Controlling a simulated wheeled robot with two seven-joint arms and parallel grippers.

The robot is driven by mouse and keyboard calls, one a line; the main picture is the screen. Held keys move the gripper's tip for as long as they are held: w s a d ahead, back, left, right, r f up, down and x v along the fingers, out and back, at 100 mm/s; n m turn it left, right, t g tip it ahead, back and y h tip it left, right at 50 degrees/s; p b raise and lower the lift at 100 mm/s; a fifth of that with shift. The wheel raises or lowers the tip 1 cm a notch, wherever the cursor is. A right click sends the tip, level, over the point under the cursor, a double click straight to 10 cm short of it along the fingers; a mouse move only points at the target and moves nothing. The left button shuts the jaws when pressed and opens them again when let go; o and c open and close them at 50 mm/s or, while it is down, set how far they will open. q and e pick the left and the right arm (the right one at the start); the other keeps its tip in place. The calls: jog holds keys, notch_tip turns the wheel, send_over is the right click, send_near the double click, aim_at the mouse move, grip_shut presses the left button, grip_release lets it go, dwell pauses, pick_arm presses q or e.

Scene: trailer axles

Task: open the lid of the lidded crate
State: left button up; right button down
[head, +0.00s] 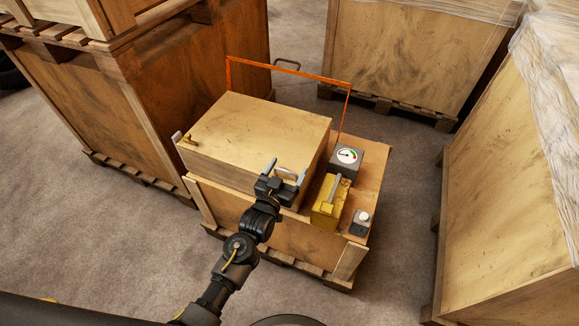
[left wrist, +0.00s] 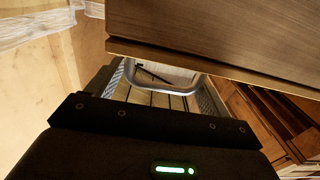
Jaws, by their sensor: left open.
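The lidded crate (head: 248,128) is a light wooden box on top of a larger wooden crate. Its lid looks shut, and its wood also fills the upper right of the left wrist view (left wrist: 225,35). A grey metal loop handle (left wrist: 165,82) shows at its front, between the fingers of my left gripper (left wrist: 160,90). In the head view my left gripper (head: 286,172) is at the crate's front right, open, with a finger on each side of the handle. I cannot tell whether the fingers touch it. My right gripper is not in view.
A gauge box (head: 346,160), a yellow box (head: 328,204) and a small grey device with a white knob (head: 361,222) stand right of the lidded crate. A thin orange frame (head: 290,69) rises behind it. Large wooden crates stand left, behind and right, with bare floor between.

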pick_arm(q)
jog(key=shift+w+d, duration=0.2)
jog(key=shift+w, duration=0.5)
